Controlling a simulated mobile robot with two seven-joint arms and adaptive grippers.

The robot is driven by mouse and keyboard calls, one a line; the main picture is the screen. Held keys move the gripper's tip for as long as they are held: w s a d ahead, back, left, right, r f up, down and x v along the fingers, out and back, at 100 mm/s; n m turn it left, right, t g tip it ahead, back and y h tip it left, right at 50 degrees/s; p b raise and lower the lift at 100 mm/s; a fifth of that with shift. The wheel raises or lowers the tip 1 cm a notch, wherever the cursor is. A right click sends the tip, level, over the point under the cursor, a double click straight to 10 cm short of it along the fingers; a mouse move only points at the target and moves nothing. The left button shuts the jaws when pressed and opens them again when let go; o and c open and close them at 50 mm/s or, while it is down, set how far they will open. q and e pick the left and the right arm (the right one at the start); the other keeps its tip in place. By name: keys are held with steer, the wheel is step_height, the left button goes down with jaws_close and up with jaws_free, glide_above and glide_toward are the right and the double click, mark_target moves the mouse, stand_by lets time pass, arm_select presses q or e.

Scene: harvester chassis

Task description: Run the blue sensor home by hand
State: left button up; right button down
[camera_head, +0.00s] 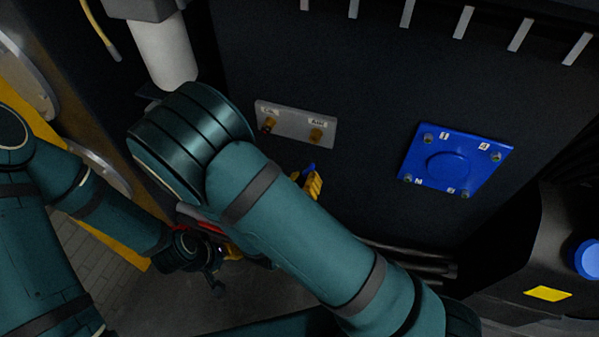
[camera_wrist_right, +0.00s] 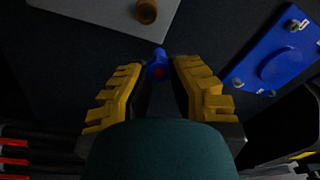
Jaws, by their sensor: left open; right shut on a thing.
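The blue sensor (camera_wrist_right: 158,57) shows between the yellow fingers of my right gripper (camera_wrist_right: 159,85) in the right wrist view. A red spot shows on its near side; its lower part is hidden. In the head view, the sensor's blue tip (camera_head: 310,168) shows beside the yellow fingers (camera_head: 314,184), mostly behind my right arm. The grey port plate (camera_head: 295,135) is just above, apart from the sensor. It carries a left brass fitting (camera_head: 268,124) and a right brass fitting (camera_head: 316,135), with small labels. My left gripper (camera_head: 222,262) is open at lower left, partly hidden by my right arm.
A blue cover plate (camera_head: 448,168) with numbered corner bolts is on the dark wall to the right. A dark housing with a blue cap (camera_head: 585,258) stands at lower right. Pipes (camera_head: 420,262) run below the wall. Red-banded parts (camera_wrist_right: 14,152) lie at the wrist view's left.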

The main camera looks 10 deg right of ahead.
steer(key=shift+w+a+r+n+t+y, duration=0.25)
steer(key=shift+a+r+n+t+y, duration=0.3)
steer(key=shift+a+t, duration=0.2)
steer(key=shift+p+x, duration=0.45)
steer(key=shift+x, duration=2.45)
steer(key=shift+x, duration=1.45)
steer(key=shift+s+p, duration=0.15)
steer(key=shift+p, duration=0.2)
